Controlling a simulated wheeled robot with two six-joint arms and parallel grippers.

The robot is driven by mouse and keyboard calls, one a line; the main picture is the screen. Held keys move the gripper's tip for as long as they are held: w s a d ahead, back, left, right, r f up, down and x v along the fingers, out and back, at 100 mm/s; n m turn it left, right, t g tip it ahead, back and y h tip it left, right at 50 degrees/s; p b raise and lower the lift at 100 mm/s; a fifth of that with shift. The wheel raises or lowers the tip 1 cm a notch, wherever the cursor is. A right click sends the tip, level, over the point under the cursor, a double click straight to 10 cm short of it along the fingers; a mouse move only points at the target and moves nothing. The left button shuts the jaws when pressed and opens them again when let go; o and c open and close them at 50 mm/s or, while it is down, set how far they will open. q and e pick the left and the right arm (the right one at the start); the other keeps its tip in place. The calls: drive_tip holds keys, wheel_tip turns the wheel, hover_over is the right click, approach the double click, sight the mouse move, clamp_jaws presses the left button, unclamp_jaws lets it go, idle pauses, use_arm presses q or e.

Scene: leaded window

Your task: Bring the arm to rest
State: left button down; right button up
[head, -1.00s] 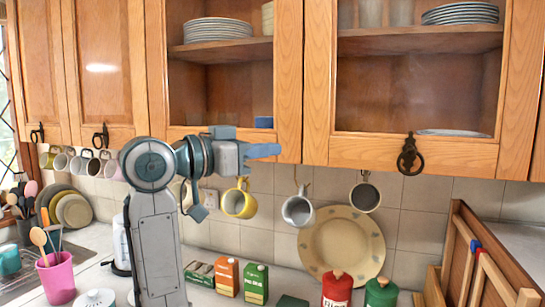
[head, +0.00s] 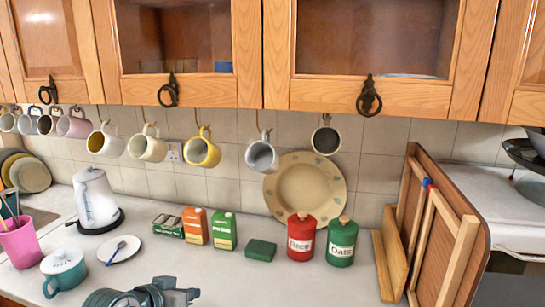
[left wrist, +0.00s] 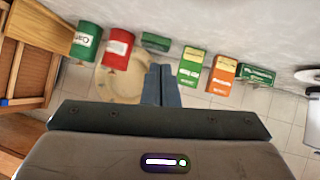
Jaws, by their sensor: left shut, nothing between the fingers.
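My left gripper (head: 190,295) shows at the bottom edge of the head view, low in front of the worktop. Most of its arm is cut off by the frame. In the left wrist view its two dark fingers (left wrist: 161,72) lie side by side, shut and with nothing between them. The fingers appear clear of the tins and boxes beyond them. My right gripper does not show in either view.
The worktop holds a white kettle (head: 95,199), a teal pot (head: 64,272), a saucer (head: 119,250), boxes (head: 223,231), a red tin (head: 301,237) and a green tin (head: 341,242). Mugs (head: 203,151) hang under the cupboards. Wooden boards (head: 432,230) lean at right.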

use_arm(q)
drive_tip(key=s+a+f+n+g+y, duration=0.1)
drive_tip(key=s+a+f+g+y, duration=0.3)
drive_tip(key=s+f, duration=0.85)
drive_tip(key=s+a+f+g+y, duration=0.25)
drive_tip(key=s+a+f, duration=0.25)
drive_tip(key=s+f, duration=0.8)
drive_tip(key=s+a+f+g, duration=0.1)
drive_tip(key=s+a+f, duration=0.1)
drive_tip(key=f, duration=1.2)
drive_tip(key=s+a+f, duration=0.1)
drive_tip(key=s+f, duration=0.1)
drive_tip(key=f, duration=1.2)
drive_tip(key=s+a+f+n+g, duration=0.1)
drive_tip(key=s+f, duration=1.6)
drive_tip(key=s, duration=0.1)
drive_tip(key=shift+f+h, duration=0.35)
drive_tip(key=shift+f, duration=0.05)
